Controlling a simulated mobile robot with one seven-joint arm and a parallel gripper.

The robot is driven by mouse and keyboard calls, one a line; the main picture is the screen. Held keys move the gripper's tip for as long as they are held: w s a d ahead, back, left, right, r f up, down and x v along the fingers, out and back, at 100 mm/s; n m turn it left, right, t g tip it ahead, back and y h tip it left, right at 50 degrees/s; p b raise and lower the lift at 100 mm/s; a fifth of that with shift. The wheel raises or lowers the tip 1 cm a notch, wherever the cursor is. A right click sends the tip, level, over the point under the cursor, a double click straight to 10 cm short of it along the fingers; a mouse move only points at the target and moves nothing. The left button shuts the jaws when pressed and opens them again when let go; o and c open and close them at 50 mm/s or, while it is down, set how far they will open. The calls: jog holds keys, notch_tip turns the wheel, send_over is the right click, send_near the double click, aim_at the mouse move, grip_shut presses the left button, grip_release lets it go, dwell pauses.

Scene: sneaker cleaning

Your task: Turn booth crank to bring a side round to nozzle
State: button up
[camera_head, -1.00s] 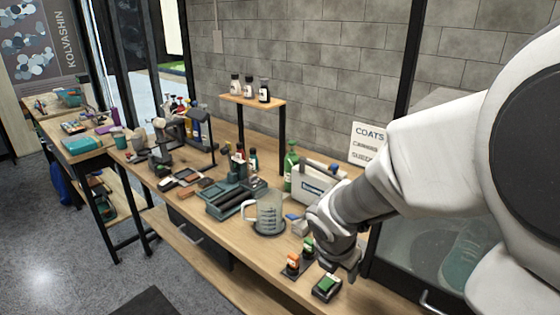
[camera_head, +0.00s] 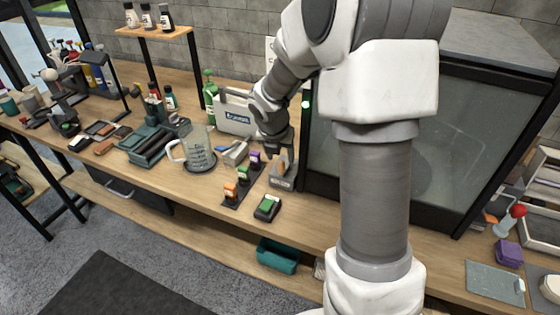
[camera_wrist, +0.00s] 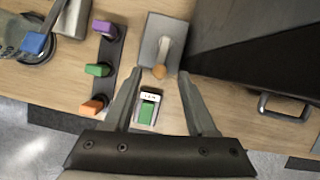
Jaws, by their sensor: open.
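The booth (camera_head: 400,140) is a dark-framed box with a glass front, right of centre in the head view. At its left front corner, a grey plate carries a pale crank arm with an orange-brown knob. The crank (camera_wrist: 164,45) shows at top centre in the wrist view, and in the head view its plate (camera_head: 283,181) is partly hidden under my gripper (camera_head: 278,146). My gripper (camera_wrist: 160,76) is open, with the knob appearing between its fingertips. I cannot tell whether they touch it. A sneaker and the nozzle are not discernible in the booth.
A green-topped block (camera_head: 268,207) lies in front of the crank. A dark strip with orange, green and purple pieces (camera_wrist: 103,69) is to the left. A measuring jug (camera_head: 198,150) stands further left. A drawer handle (camera_wrist: 285,107) is at right.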

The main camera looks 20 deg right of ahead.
aim_at(281, 163)
jog(key=shift+b+x, duration=0.4)
jog(key=shift+x, duration=1.95)
jog(key=shift+s+a+f, duration=0.1)
jog(key=shift+a, duration=0.05)
jog(key=shift+c, duration=0.2)
grip_shut()
